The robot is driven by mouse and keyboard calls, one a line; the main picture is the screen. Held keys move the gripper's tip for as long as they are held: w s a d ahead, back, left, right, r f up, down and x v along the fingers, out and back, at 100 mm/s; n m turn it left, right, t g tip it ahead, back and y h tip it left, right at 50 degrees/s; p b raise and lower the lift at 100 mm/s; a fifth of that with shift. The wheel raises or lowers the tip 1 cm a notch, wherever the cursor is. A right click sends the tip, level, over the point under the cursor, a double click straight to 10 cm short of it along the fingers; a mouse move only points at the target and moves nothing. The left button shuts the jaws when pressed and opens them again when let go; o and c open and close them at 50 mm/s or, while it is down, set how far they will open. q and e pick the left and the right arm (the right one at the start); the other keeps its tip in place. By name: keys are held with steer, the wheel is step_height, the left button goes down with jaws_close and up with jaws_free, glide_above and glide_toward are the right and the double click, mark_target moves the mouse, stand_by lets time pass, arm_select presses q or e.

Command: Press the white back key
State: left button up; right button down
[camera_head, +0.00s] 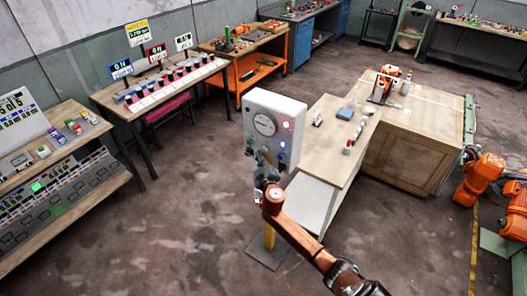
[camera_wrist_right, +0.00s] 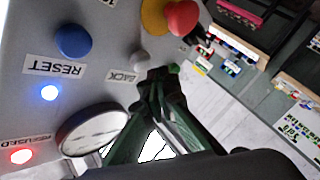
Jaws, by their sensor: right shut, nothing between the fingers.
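The white back key (camera_wrist_right: 140,61) is a small round pale button above the BACK label (camera_wrist_right: 123,76) on the grey panel in the right wrist view. My right gripper (camera_wrist_right: 163,74) is shut and empty, its fingertips close beside the key on its right. I cannot tell whether they touch it or the panel. In the head view the panel is a pale upright box (camera_head: 289,107) on a stand, and my right gripper (camera_head: 263,168) is at its lower front, hiding part of it. My left gripper is not in view.
Around the key are a red mushroom button (camera_wrist_right: 183,17) on a yellow base, a blue reset button (camera_wrist_right: 72,40), a round gauge (camera_wrist_right: 93,129) and lit lamps. A wooden table (camera_head: 336,139) stands right of the panel. The floor (camera_head: 180,190) to its left is clear.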

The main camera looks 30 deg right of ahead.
steer(key=shift+s+a, duration=0.35)
steer(key=shift+a, duration=0.45)
steer(key=shift+s+a, duration=0.3)
steer(key=shift+a, duration=0.45)
steer(key=shift+s+a, duration=0.35)
steer(key=shift+a, duration=0.45)
